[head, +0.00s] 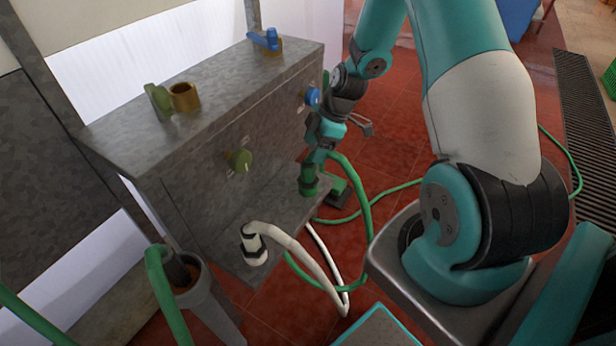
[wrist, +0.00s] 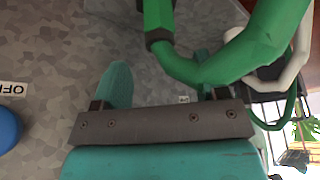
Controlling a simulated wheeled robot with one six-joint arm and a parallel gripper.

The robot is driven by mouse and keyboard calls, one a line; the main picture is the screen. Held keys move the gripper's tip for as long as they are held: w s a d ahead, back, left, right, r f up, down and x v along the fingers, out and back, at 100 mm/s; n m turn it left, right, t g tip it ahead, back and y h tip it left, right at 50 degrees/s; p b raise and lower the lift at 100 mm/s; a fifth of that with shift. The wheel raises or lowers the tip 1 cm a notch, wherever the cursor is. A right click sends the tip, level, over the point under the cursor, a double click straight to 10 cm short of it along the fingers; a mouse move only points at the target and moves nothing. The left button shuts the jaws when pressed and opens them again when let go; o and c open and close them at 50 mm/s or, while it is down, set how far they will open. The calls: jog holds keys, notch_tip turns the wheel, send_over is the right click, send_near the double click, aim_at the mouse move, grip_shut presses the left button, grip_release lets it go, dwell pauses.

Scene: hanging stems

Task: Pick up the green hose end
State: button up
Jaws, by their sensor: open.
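The green hose end (head: 308,181) stands upright at the front panel's lower ledge, with its green hose looping down to the right. My gripper (head: 318,157) is just above and behind it, small and partly hidden in the head view. In the wrist view the green hose end (wrist: 158,20) lies ahead of the fingertips, between their lines. My gripper (wrist: 162,80) is open there, with nothing between its fingers. The hose's bend covers most of the right finger. I cannot tell whether the hose touches that finger.
A white hose end (head: 255,245) stands on the ledge, left of the green one. Another green hose (head: 165,290) sits in a grey holder at front left. An OFF label (wrist: 12,89) shows nearby.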

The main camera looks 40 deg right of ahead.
aim_at(302, 177)
jog(key=x, duration=0.8)
jog(key=shift+d+f, duration=0.1)
jog(key=shift+f, duration=0.1)
jog(key=c, duration=1)
